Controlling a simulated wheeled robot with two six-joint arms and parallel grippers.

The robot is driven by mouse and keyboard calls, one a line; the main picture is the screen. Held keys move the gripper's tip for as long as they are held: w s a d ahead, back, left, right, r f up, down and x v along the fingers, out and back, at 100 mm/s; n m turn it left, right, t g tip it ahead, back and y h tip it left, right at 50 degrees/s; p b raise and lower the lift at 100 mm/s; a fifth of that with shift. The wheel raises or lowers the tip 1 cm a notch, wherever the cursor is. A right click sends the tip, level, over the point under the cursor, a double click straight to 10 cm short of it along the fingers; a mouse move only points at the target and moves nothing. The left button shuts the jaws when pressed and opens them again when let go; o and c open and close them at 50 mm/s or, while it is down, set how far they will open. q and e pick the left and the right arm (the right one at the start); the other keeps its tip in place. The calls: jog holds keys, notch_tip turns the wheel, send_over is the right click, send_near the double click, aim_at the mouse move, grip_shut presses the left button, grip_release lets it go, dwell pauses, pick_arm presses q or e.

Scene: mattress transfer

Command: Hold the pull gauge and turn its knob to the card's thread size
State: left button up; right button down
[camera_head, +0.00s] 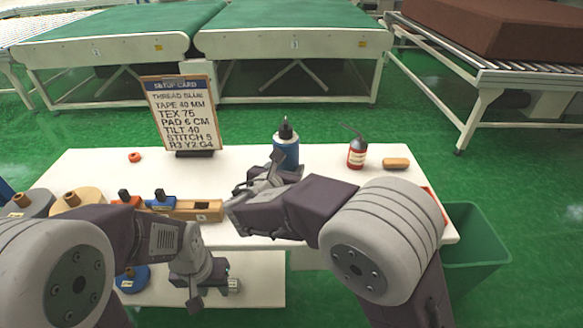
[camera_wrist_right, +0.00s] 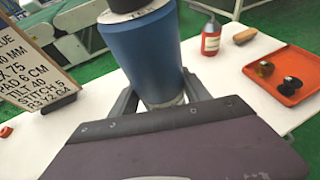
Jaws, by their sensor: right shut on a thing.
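The pull gauge (camera_head: 286,150) is a blue cylinder with a dark top, upright on the white table; it fills the upper middle of the right wrist view (camera_wrist_right: 155,55). My right gripper (camera_head: 275,180) is shut on its lower part, one finger on each side. The dark knob (camera_head: 286,131) is on top; its setting cannot be read. The setup card (camera_head: 182,115) stands at the back left and reads "TEX 75" among other lines. My left gripper (camera_head: 212,285) hangs low in front of the table, apart from the gauge, its fingers spread.
A red bottle (camera_head: 357,152) and a tan block (camera_head: 396,163) stand right of the gauge. A wooden holder (camera_head: 205,209) with red and blue pieces lies front left, near spools. An orange tray (camera_wrist_right: 288,75) holds small knobs. A green bin (camera_head: 475,240) is at right.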

dwell(0.4)
jog(key=shift+f+b, duration=4.6)
jog(key=shift+f, duration=0.75)
